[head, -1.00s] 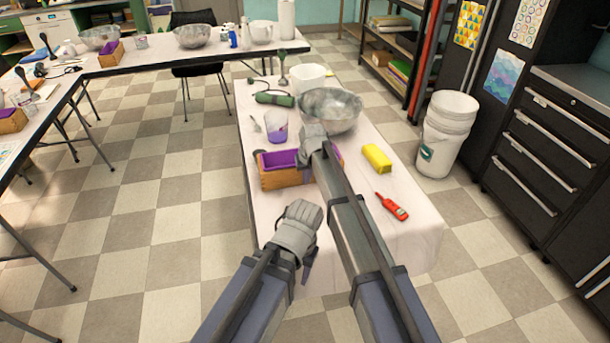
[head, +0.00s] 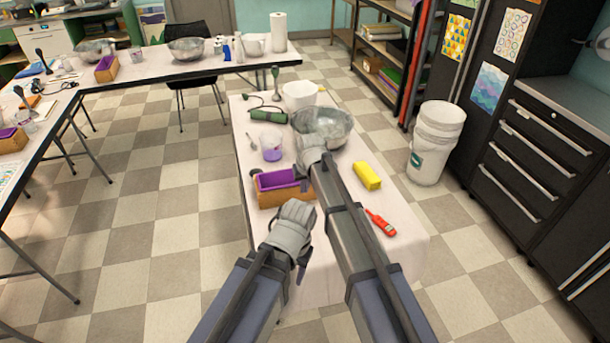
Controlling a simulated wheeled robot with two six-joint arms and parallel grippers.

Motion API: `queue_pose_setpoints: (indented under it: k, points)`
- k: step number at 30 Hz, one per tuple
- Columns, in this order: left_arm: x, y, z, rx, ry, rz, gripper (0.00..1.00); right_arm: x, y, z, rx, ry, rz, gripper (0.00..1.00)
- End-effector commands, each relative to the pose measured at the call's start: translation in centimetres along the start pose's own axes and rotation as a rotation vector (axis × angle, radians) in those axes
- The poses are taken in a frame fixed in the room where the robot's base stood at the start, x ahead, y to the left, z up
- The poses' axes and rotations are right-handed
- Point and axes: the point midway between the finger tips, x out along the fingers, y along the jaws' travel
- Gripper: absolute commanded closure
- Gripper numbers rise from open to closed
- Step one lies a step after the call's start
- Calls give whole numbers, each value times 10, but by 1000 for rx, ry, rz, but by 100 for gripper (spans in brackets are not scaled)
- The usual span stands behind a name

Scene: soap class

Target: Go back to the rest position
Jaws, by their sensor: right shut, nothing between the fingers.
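My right gripper (head: 304,182) is over the near table, just right of a wooden soap mold with a purple liner (head: 277,186). Its fingers are shut with nothing between them, and its wrist covers the near edge of a grey bowl (head: 338,124). My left gripper (head: 303,262) is lower in the picture, over the near end of the table. Its hand and arm hide most of its fingers, so I cannot tell if they are open. I see nothing held in it.
The white-covered table (head: 405,238) also bears a yellow block (head: 367,176), a red tool (head: 380,222), a cup with purple liquid (head: 271,152), a green hand blender (head: 268,116) and a white container (head: 299,95). White buckets (head: 436,142) stand right. Tiled floor is clear left.

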Motion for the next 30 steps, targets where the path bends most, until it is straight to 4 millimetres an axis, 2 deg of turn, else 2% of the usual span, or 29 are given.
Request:
queue_pose_setpoints:
  k: [5, 8, 11, 12, 15, 18, 21, 25, 30]
  points:
    - [1, 0, 0, 0, 0, 0, 50, 0, 0, 4, 0, -3, 1, 100]
    - [0, 0, 0, 0, 0, 0, 50, -8, -1, 33, -3, -30, 7, 100]
    - [0, 0, 0, 0, 0, 0, 50, -22, -1, 90, -9, -88, 21, 100]
    - [0, 0, 0, 0, 0, 0, 50, -29, -1, 116, -11, -116, 29, 100]
    - [0, 0, 0, 0, 0, 0, 50, -46, 0, 179, -16, -188, 48, 100]
    - [-1, 0, 0, 0, 0, 0, 50, -62, 1, 233, -19, -252, 68, 100]
    - [-1, 0, 0, 0, 0, 0, 50, -74, 2, 274, -21, -303, 83, 100]
    - [-1, 0, 0, 0, 0, 0, 50, -84, 4, 304, -22, -343, 96, 100]
    - [1, 0, 0, 0, 0, 0, 50, -84, 2, 311, -32, -351, 93, 100]
